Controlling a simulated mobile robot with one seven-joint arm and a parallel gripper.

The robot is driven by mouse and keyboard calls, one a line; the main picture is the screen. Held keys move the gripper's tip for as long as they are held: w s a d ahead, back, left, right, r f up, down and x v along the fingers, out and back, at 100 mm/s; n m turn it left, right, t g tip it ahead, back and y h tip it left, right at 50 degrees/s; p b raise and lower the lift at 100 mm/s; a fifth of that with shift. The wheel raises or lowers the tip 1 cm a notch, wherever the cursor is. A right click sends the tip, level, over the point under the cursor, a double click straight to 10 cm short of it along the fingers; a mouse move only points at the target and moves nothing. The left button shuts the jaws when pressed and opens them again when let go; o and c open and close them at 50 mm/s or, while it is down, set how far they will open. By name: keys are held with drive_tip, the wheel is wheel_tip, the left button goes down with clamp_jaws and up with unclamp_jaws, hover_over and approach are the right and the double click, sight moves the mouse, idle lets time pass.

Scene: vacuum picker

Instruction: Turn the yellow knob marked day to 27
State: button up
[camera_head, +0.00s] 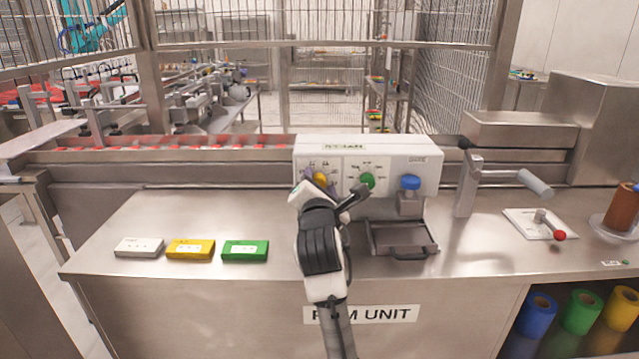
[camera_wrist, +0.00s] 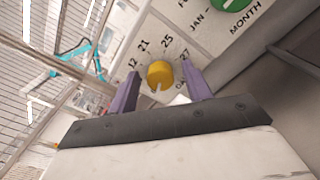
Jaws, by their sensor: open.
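The yellow knob (camera_head: 320,178) is on the white front panel of the machine (camera_head: 425,165), at the panel's left. In the wrist view the yellow knob (camera_wrist: 160,73) is round with a small notch at its lower edge. The numbers 12, 21, 25 and 27 (camera_wrist: 184,54) curve around it. I cannot tell which number it points to. My gripper (camera_wrist: 160,71) is open, with one purple finger on each side of the knob. Gaps show between the fingers and the knob. In the head view my gripper (camera_head: 319,184) partly covers the knob.
A green knob (camera_head: 367,180), the month one in the wrist view, sits to the right, near my wrist. A blue knob (camera_head: 410,182) is above a metal tray (camera_head: 400,240). White, yellow (camera_head: 190,249) and green boxes lie on the bench at left. A crank handle (camera_head: 533,183) stands at right.

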drive_tip(key=c, duration=1)
drive_tip(key=shift+o, duration=0.2)
